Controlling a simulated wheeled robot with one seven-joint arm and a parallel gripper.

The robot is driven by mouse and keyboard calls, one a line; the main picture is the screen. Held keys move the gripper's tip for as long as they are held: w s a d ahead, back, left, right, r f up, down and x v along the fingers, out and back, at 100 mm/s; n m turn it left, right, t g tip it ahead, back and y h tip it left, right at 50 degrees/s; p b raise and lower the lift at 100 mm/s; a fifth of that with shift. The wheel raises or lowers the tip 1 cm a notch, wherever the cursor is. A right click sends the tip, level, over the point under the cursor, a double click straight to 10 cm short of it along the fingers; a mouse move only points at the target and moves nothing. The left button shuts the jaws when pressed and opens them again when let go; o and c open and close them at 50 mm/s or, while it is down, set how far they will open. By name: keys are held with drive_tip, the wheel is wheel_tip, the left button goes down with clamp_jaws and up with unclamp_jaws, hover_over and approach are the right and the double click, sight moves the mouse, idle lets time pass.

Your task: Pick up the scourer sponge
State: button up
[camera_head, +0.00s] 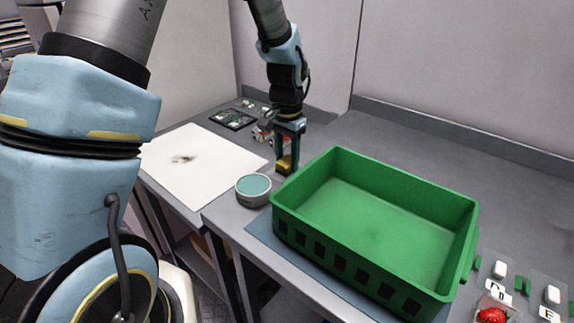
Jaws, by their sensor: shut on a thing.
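My gripper (286,160) points down just behind and left of the green crate. It is shut on the scourer sponge (285,166), a small yellow block with a dark side, low between the fingers. The fingers hide part of the sponge. I cannot tell whether the sponge touches the table or hangs just above it.
The empty green crate (340,154) stands on a blue-grey mat. A round tin with a teal top (253,188) is left of it. A stained white sheet (205,165) lies further left. Small electronic parts (232,119) lie behind. A red berry (491,315) is front right.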

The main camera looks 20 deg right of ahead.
sight(287, 160)
clamp_jaws()
drive_tip(key=shift+r, duration=0.1)
wheel_tip(287, 160, up, 10)
drive_tip(key=b, duration=0.2)
idle(0.4)
